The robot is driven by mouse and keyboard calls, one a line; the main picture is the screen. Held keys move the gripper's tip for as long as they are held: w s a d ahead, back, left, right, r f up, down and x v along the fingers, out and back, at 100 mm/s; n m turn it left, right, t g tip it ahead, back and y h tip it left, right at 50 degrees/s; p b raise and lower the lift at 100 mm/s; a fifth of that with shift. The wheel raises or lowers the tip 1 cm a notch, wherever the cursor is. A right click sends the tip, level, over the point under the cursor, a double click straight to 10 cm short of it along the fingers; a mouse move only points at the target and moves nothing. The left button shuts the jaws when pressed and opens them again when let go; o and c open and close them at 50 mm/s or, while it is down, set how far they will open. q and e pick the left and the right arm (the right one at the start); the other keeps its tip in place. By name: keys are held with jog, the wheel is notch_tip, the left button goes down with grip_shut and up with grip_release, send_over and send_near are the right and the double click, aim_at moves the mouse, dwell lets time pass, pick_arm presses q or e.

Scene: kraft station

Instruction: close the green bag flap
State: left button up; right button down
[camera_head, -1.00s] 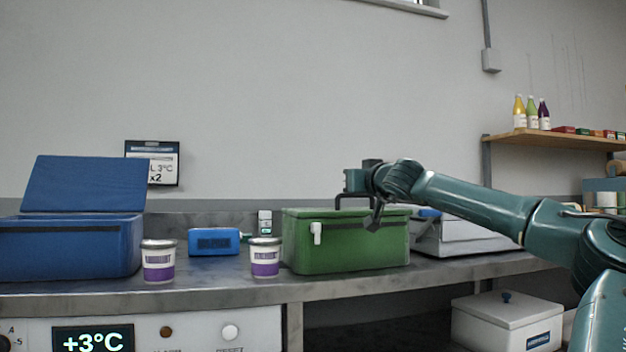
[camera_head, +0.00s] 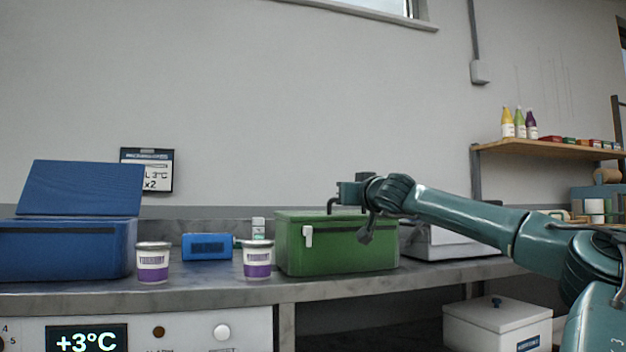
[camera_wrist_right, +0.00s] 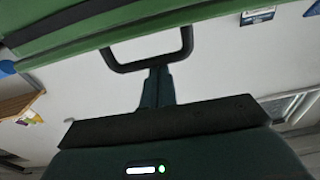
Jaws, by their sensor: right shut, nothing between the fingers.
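The green bag (camera_head: 335,258) stands on the counter in the head view. Its flap (camera_head: 292,215) lies over the top and looks flat, with no clear gap visible. A dark loop handle (camera_head: 332,205) stands up at the top; in the wrist view the handle (camera_wrist_right: 188,45) hangs off the green bag edge (camera_wrist_right: 75,55). My right gripper (camera_head: 345,194) is just above the bag's top by the handle. In the wrist view its shut, empty fingers (camera_wrist_right: 156,72) reach the handle bar; I cannot tell whether they touch. My left gripper is not in view.
An open blue bag (camera_head: 65,250) stands at left. Two white-and-purple tubs (camera_head: 153,262) and a blue pack (camera_head: 207,246) are between the bags. A grey-white device (camera_head: 450,243) is right of the green bag, behind my arm.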

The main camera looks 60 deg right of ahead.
jog(key=shift+w+f, duration=0.3)
jog(key=shift+f, duration=0.25)
notch_tip(320, 180, up, 5)
jog(key=p, duration=0.4)
pick_arm(q)
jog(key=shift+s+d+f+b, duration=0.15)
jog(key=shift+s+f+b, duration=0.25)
jog(key=shift+b, duration=1.4)
pick_arm(e)
jog(key=s+a+f, duration=0.5)
jog(key=s, duration=0.3)
jog(key=shift+a+f, duration=0.15)
jog(key=shift+a, duration=0.25)
